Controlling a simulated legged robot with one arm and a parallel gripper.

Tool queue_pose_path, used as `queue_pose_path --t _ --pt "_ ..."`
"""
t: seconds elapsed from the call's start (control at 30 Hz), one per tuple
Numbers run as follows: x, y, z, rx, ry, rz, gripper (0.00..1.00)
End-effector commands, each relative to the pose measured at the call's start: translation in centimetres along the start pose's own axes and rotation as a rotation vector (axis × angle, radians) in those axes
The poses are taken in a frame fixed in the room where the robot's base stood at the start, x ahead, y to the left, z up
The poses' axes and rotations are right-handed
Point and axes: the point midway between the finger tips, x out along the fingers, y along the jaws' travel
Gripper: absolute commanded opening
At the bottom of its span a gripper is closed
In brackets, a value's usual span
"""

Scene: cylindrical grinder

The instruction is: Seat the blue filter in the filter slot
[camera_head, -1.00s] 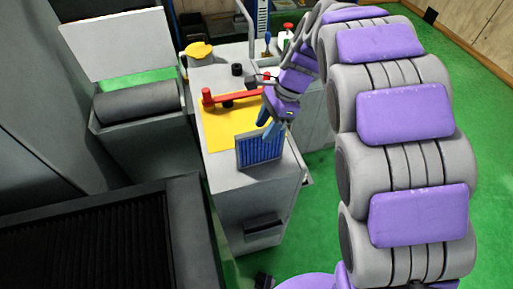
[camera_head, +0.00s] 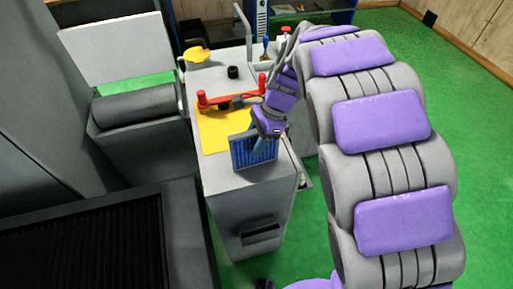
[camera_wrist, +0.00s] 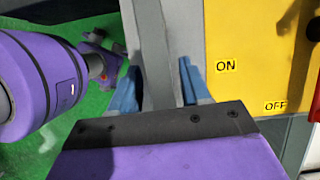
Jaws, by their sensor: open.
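The blue filter (camera_head: 253,153), a pleated blue panel in a grey frame, stands upright at the near end of the grey cabinet top. My gripper (camera_head: 262,140) is just above its top edge in the head view. In the wrist view, a grey bar (camera_wrist: 152,40), which looks like the filter's frame edge, runs between the two blue fingers of my gripper (camera_wrist: 158,70). The fingers are apart, one on each side of the bar, with gaps showing. I cannot clearly make out the filter slot.
A yellow panel (camera_head: 215,133) marked ON and OFF, with a red lever (camera_head: 225,99), lies just beyond the filter. A grey bin with a dark roller (camera_head: 135,106) stands to the left. A dark ribbed machine part (camera_head: 90,250) fills the near left. Green floor is clear on the right.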

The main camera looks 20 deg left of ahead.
Motion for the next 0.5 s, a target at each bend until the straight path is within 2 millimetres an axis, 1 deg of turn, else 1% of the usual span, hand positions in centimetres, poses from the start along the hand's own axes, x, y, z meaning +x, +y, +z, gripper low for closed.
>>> queue_pose_path --t 0.2,0.27,0.5 --pt "0.44 -0.28 0.31 -0.001 0.004 0.004 0.47" --pt "0.48 -0.3 0.31 -0.001 0.004 0.003 0.42" --pt "0.36 -0.12 0.07 0.0 0.001 0.003 0.19"
